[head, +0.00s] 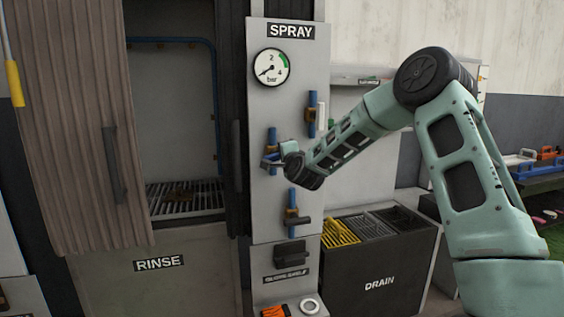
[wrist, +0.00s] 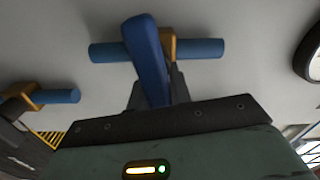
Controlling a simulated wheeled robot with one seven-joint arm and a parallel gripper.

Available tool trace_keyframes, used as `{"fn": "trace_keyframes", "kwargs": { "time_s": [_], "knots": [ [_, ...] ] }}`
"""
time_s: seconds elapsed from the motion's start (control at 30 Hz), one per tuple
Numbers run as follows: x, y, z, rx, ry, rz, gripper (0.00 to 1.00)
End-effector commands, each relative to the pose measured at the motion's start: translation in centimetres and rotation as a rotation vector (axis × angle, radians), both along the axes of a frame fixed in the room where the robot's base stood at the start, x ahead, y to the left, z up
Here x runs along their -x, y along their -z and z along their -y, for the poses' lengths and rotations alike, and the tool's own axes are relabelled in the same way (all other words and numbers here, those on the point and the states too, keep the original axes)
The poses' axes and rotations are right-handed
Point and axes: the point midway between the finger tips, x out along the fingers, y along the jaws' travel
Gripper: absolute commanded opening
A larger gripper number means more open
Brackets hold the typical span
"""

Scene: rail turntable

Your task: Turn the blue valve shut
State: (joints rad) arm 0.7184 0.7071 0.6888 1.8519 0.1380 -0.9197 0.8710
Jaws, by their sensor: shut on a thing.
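The blue valve has a blue lever (wrist: 147,55) on a brass body (wrist: 168,44) and a blue pipe (wrist: 205,48). The lever lies roughly crosswise to the pipe in the wrist view. In the head view this valve's upright pipe (head: 271,136) is on the grey panel, left of the other two valves. My gripper (wrist: 157,90) is shut on the lever, with dark fingers on both sides of it. In the head view my gripper (head: 275,160) is at the valve and hides part of it.
The SPRAY panel (head: 259,225) carries a gauge (head: 272,67) with its needle low on the left. A white-handled valve (head: 311,112) is above right, and a dark-handled valve (head: 292,205) below. A wooden door (head: 75,130) is at left, a DRAIN bin (head: 385,275) at lower right.

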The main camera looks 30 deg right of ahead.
Motion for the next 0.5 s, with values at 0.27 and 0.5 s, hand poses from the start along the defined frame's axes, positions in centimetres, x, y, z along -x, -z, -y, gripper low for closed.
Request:
{"fn": "trace_keyframes", "kwargs": {
  "time_s": [0.27, 0.5],
  "knots": [
    [0.05, 0.69, 0.06, -0.138, 0.000, 0.037, 0.00],
    [0.06, 0.68, 0.10, -0.188, 0.001, 0.050, 0.00]
  ]
}}
